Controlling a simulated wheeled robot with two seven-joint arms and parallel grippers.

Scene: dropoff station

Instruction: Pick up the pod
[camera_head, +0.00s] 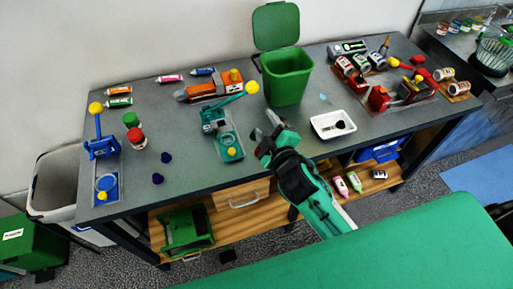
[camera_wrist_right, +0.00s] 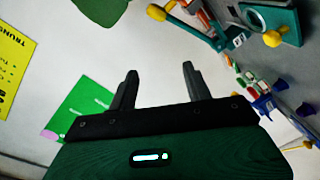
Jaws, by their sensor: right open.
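Small dark blue pod-like pieces lie on the grey table in the head view, one (camera_head: 166,157) behind the other (camera_head: 158,178), left of the green machine. A small dark round piece (camera_head: 340,124) sits in a white tray (camera_head: 322,131) to the right. I cannot tell which of these is the pod. My right gripper (camera_head: 270,127) is open and empty above the front of the table, between the green machine and the white tray. In the right wrist view its fingers (camera_wrist_right: 160,75) stand apart with nothing between them. My left gripper is not in view.
A green bin (camera_head: 287,78) with its lid up stands at the back. A green machine (camera_head: 222,135), an orange machine (camera_head: 208,91) and a blue machine (camera_head: 101,150) stand on the table. Cans and red machines crowd the right end. The table's front left is mostly clear.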

